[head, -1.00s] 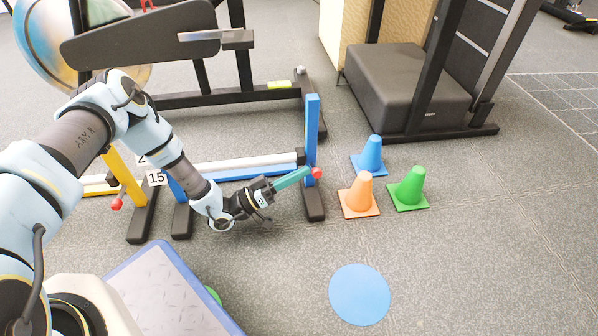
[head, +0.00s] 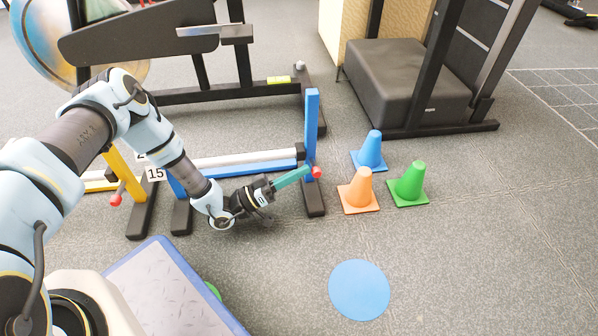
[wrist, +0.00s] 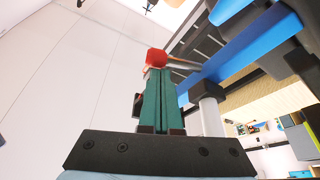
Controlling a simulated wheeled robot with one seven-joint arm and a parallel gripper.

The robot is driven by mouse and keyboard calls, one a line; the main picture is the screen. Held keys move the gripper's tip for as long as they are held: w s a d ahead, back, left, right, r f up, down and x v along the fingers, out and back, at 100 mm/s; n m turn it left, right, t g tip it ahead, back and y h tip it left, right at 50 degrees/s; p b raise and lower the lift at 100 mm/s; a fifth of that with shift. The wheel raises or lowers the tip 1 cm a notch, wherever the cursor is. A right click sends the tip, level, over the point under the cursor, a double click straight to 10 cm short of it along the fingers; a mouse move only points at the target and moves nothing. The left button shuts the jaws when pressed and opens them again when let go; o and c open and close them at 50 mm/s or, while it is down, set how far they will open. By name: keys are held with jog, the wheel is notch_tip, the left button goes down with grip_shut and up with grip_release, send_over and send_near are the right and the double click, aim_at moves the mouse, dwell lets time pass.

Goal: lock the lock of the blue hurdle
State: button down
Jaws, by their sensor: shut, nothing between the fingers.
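The blue hurdle stands on the floor at the middle left in the head view, with a blue upright post (head: 312,130) on black feet and a white and blue crossbar. A red knob of the lock (head: 317,171) shows beside the right post. My gripper (head: 304,171) has teal fingers, shut and empty, with the tips at or very near the knob. In the wrist view the red knob (wrist: 157,57) shows just beyond the tips of my gripper (wrist: 158,72), with a metal rod behind it. I cannot tell whether they touch.
Blue (head: 369,150), orange (head: 359,190) and green (head: 409,184) cones stand right of the hurdle. A yellow hurdle (head: 124,175) is at left. A blue disc (head: 359,290) lies in front. A bench (head: 405,85) stands behind. The floor at right is clear.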

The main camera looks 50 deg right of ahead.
jog(key=shift+s, duration=0.1)
jog(key=w+a+p, duration=0.4)
jog(key=w+a, duration=0.2)
jog(key=a, duration=0.5)
jog(key=shift+w+a+f+p, duration=0.2)
jog(key=shift+a+p, duration=0.1)
jog(key=shift+p, duration=0.1)
jog(key=shift+s+a, duration=0.1)
